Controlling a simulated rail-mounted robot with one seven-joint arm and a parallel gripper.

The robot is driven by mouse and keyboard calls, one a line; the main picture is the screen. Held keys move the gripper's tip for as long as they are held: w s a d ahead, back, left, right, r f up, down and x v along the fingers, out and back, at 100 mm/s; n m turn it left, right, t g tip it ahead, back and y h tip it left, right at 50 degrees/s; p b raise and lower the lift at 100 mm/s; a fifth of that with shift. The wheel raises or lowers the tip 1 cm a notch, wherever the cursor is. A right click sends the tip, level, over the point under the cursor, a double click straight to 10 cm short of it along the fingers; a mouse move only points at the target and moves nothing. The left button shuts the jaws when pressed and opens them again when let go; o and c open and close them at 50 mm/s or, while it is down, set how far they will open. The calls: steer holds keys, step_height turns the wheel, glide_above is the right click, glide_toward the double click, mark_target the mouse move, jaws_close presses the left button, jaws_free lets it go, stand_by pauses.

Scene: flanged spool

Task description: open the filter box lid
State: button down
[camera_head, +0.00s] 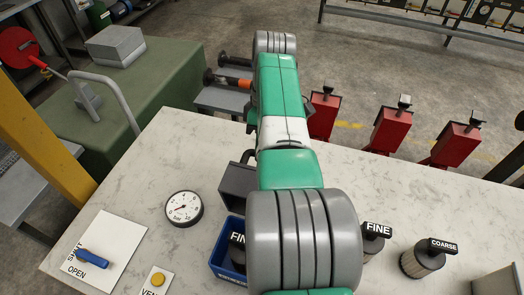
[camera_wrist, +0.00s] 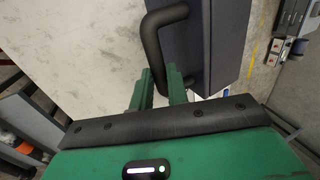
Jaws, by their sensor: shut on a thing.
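The filter box (camera_head: 237,187) is dark grey and stands on the pale marble table, partly hidden behind my arm in the head view. In the wrist view its dark face (camera_wrist: 215,40) fills the upper right. A black bent handle (camera_wrist: 153,38) stands out from this face, and part of it also shows in the head view (camera_head: 247,156). My gripper (camera_wrist: 160,82) has its two green fingers on either side of the handle and is shut on it. The fingers are hidden in the head view. I cannot tell how far the lid is raised.
A blue bin (camera_head: 222,262) holds a FINE filter (camera_head: 237,252). Another FINE filter (camera_head: 373,240) and a COARSE filter (camera_head: 424,260) stand to the right. A pressure gauge (camera_head: 184,208), a blue valve lever (camera_head: 93,258) and a yellow button (camera_head: 158,279) are at left.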

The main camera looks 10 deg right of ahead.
steer(key=c, duration=1.4)
jaws_free()
steer(key=shift+o, duration=0.2)
step_height(320, 180, up, 5)
steer(key=p, duration=0.4)
steer(key=shift+f+p, duration=0.1)
steer(key=shift+p, duration=1.4)
steer(key=s+p, duration=0.1)
steer(key=p, duration=0.7)
steer(key=shift+s+a, duration=0.1)
steer(key=shift+s, duration=0.2)
steer(key=s+a+p, duration=0.2)
steer(key=s+p, duration=1.2)
steer(key=p, duration=1)
steer(key=shift+a, duration=0.15)
